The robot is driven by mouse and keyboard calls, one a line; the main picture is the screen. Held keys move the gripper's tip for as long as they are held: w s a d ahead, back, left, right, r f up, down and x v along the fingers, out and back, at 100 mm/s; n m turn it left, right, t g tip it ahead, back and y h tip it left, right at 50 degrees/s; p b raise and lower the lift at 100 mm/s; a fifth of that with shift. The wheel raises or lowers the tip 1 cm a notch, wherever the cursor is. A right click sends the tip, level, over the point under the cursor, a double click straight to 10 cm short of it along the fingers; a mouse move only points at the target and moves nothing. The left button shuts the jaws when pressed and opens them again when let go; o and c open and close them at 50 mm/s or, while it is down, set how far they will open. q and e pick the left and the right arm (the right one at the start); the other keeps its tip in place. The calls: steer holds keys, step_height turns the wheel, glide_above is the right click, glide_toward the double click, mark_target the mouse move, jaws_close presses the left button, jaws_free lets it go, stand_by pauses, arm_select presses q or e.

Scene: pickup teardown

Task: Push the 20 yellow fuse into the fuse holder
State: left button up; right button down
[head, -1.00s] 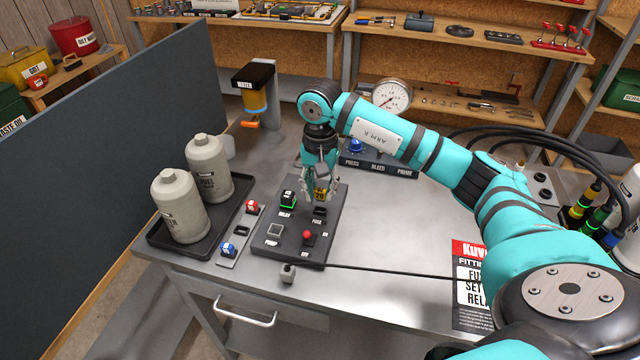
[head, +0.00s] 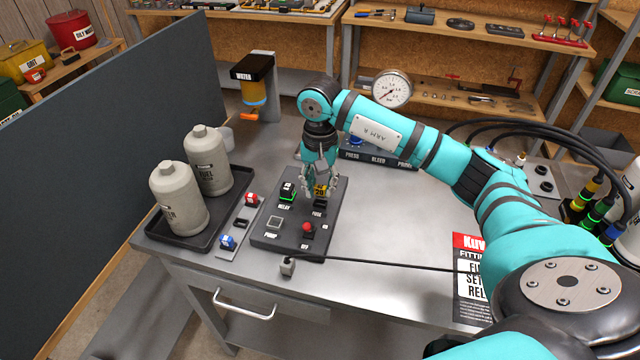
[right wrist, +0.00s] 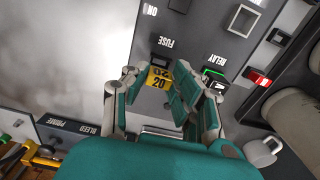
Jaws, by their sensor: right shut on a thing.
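The yellow fuse marked 20 (head: 320,189) is held between the fingertips of my right gripper (head: 321,191). In the right wrist view the fuse (right wrist: 158,80) shows between the fingers of the right gripper (right wrist: 156,86), with its number facing the camera. The dark fuse holder (head: 320,204) is on the black panel beside the FUSE label; it also shows in the right wrist view (right wrist: 160,64), just beyond the fuse. The fuse is at or just above the holder; I cannot tell whether they touch. My left gripper is not in view.
The black panel (head: 270,241) also carries a green-lit relay (head: 287,191), an empty pump socket (head: 274,222) and a red switch (head: 308,228). A tray (head: 170,238) with two grey bottles stands left. A thin cable (head: 385,261) crosses the table, whose right middle is clear.

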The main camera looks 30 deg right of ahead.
mark_target(320, 188)
steer(key=shift+f, duration=0.25)
steer(key=shift+f+b, duration=0.65)
steer(key=shift+b, duration=0.15)
steer(key=shift+f+b, duration=0.55)
stand_by(0.6)
steer(key=c, duration=1)
jaws_free()
steer(key=shift+r, duration=0.15)
step_height(320, 188, up, 12)
steer(key=shift+f, duration=0.1)
